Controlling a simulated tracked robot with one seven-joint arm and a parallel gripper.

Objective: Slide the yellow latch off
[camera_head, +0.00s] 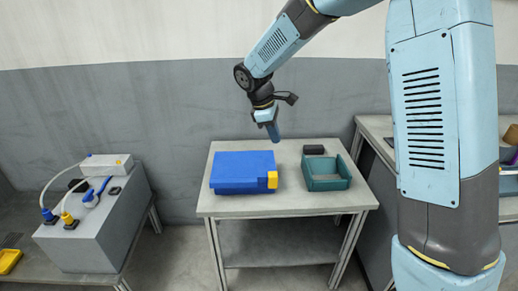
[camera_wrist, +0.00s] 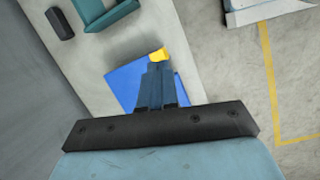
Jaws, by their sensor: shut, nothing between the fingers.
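The yellow latch (camera_head: 272,180) sits at the right front corner of a blue case (camera_head: 236,170) on a grey table. In the wrist view the yellow latch (camera_wrist: 158,54) shows just past my fingertips, with part of the blue case (camera_wrist: 128,84) beside it. My gripper (camera_head: 275,138) is above the back part of the table, pointing down, apart from the case and latch. My gripper (camera_wrist: 160,66) is shut and empty, and its fingers hide part of the case in the wrist view.
A teal open tray (camera_head: 326,184) stands right of the case, with a small black block (camera_head: 313,149) behind it. A grey box (camera_head: 95,225) with cables stands on the left. The grey table (camera_head: 290,206) is bare along its front.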

